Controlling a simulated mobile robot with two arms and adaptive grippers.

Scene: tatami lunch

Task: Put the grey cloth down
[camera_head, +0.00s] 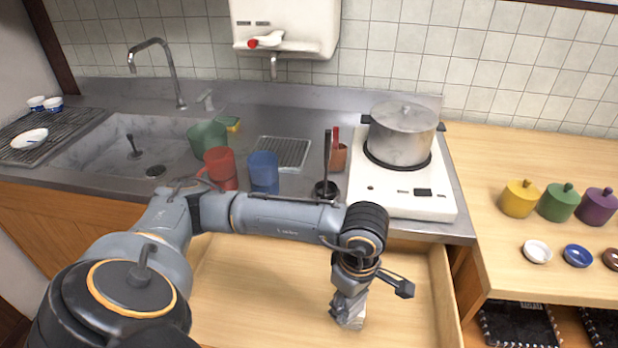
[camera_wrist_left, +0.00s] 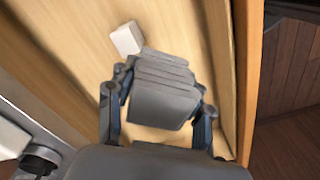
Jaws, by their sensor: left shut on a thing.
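My left gripper (camera_head: 347,312) reaches down into an open wooden drawer (camera_head: 250,285) below the counter. In the left wrist view, the left gripper (camera_wrist_left: 157,112) is shut on the grey cloth (camera_wrist_left: 163,88), which looks like a folded stack of layers between the fingers. I cannot tell whether the cloth touches the drawer floor. In the head view my arm and gripper mostly hide the cloth. My right gripper is not in view.
A small white block (camera_wrist_left: 127,38) lies in the drawer just beyond the cloth. The drawer's side wall (camera_head: 443,290) is to the right. The drawer floor left of my gripper is clear. A pot (camera_head: 402,140) stands on the stove (camera_head: 405,200); red (camera_head: 220,168) and blue (camera_head: 263,172) cups stand on the counter.

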